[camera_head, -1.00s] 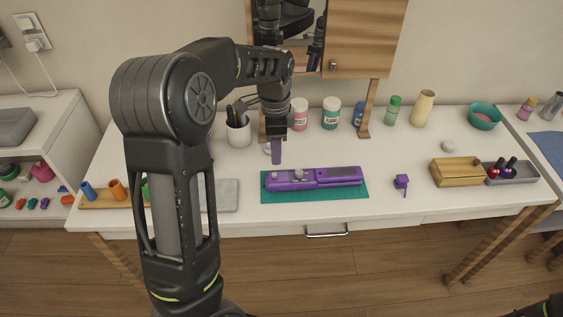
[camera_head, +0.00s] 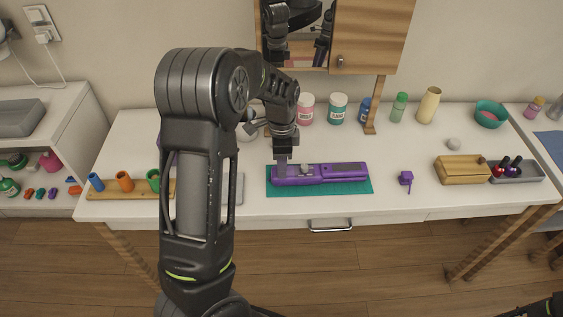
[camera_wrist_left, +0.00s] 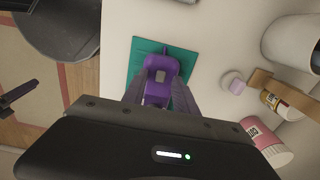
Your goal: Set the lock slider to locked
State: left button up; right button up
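A purple lock device (camera_head: 330,174) lies on a teal mat (camera_head: 350,189) at the middle of the table. A small pale knob (camera_head: 304,169) stands on its left half; the far left part is partly hidden by my left gripper. My left gripper (camera_head: 282,172) points down at the device's left end. In the left wrist view the purple device (camera_wrist_left: 160,64) lies between the tips of the two spread fingers (camera_wrist_left: 161,88); I cannot tell whether they touch it. My right gripper does not show.
A small purple piece (camera_head: 405,178) lies right of the mat. A wooden box (camera_head: 462,168) and a grey tray (camera_head: 522,172) stand further right. Several bottles stand at the back, below a mirror cabinet (camera_head: 365,35). A wooden rack (camera_head: 112,191) is at the left.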

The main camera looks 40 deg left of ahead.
pick_arm(q)
grip_shut()
dwell(0.3)
